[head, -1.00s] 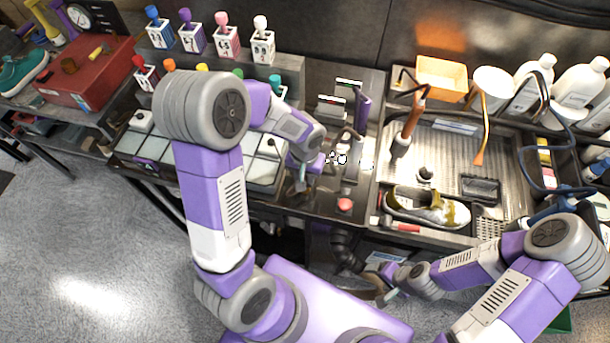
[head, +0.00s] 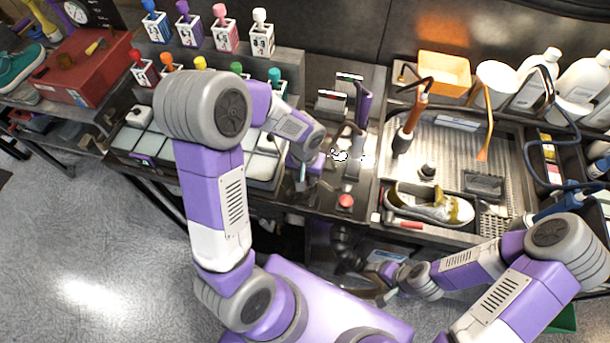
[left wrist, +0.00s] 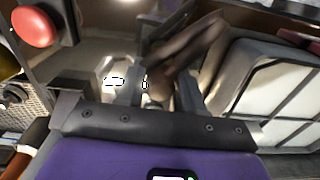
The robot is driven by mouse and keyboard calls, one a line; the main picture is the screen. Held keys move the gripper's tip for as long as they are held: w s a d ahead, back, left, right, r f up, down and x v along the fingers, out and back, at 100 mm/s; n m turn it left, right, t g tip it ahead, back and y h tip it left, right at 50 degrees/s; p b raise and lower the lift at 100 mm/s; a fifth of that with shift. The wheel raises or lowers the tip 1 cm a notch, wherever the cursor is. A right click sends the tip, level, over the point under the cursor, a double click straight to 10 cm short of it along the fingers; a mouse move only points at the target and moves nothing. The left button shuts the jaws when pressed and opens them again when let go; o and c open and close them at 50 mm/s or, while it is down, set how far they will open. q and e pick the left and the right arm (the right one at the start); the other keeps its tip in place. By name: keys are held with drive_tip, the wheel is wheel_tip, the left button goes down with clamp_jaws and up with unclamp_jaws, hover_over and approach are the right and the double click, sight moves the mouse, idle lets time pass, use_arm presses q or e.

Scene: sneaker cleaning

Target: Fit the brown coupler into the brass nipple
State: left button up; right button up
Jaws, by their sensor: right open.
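My left gripper (head: 301,184) points down at the bench between the lidded bins and the red button. In the left wrist view its two fingers (left wrist: 160,95) stand apart, with a rounded brown piece between them that may be the brown coupler (left wrist: 160,90). I cannot tell whether they touch it. I cannot make out the brass nipple; bright white patches cover that spot. My right gripper (head: 391,291) is open, low in front of the bench, away from these parts.
A red button (head: 345,201) sits at the bench's front edge. White-lidded bins (head: 262,167) lie left of my left gripper. A sink tray (head: 458,150) with a dirty sneaker (head: 430,205) is to the right. Bottles (head: 540,75) stand at the back right.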

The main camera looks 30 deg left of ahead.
use_arm(q)
drive_tip(key=o, duration=0.3)
drive_tip(key=shift+r, duration=0.1)
wheel_tip(320, 180, up, 8)
drive_tip(key=shift+f+p, duration=0.25)
drive_tip(key=shift+p, duration=0.25)
idle(0.4)
